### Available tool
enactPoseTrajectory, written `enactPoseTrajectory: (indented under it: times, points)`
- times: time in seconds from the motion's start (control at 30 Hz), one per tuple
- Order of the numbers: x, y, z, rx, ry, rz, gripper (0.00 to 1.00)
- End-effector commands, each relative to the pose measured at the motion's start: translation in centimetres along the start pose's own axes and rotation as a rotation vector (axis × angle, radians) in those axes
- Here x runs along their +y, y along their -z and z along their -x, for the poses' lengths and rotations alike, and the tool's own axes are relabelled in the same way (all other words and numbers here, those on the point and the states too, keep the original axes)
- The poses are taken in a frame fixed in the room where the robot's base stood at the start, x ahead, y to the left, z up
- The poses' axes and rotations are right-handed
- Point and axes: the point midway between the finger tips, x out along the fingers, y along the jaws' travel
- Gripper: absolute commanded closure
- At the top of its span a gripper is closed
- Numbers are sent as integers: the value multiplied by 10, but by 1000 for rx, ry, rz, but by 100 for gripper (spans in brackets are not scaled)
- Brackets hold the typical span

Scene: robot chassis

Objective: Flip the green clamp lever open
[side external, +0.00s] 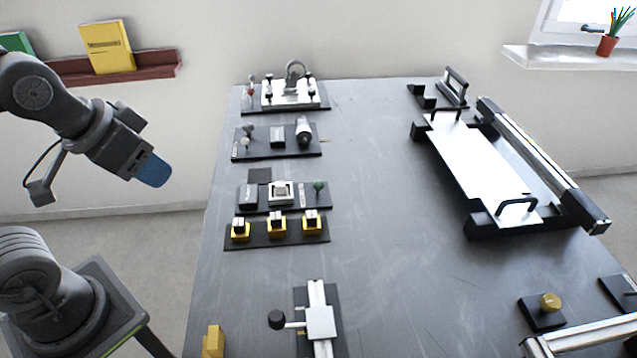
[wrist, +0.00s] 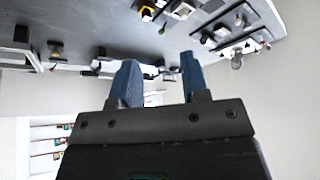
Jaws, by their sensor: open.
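The green clamp lever (side external: 319,187) is a small green knob at the right end of a black plate (side external: 268,207) on the left part of the table, in the side external view. A silver square block and a dark block sit beside it on that plate. My gripper (side external: 153,170) hangs in the air left of the table, well apart from the lever. In the wrist view its two blue fingers (wrist: 158,82) are spread with nothing between them. A small green spot (wrist: 162,30) at the table edge in the wrist view may be the lever; it is too small to be sure.
A plate with yellow-and-black blocks (side external: 276,230) lies in front of the lever's plate, and a plate with a silver cylinder (side external: 303,131) behind it. A slider fixture (side external: 320,322) stands nearer. A white panel (side external: 480,160) is at right. The table middle is clear.

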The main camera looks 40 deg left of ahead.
Motion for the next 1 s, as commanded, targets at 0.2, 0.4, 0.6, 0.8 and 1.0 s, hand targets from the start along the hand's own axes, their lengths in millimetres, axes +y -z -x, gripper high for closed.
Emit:
enactPoseTrajectory:
  times: [0.2, 0.4, 0.6, 0.8, 1.0]
  points:
    - [1, 11, -6, -10, -4, 72, 79]
    - [4, 46, -32, -42, -10, 335, 99]
    - [7, 85, -74, -75, -7, 666, 100]
    - [10, 115, -129, -107, 10, 998, 100]
    - [13, 134, -190, -133, 41, 1318, 100]
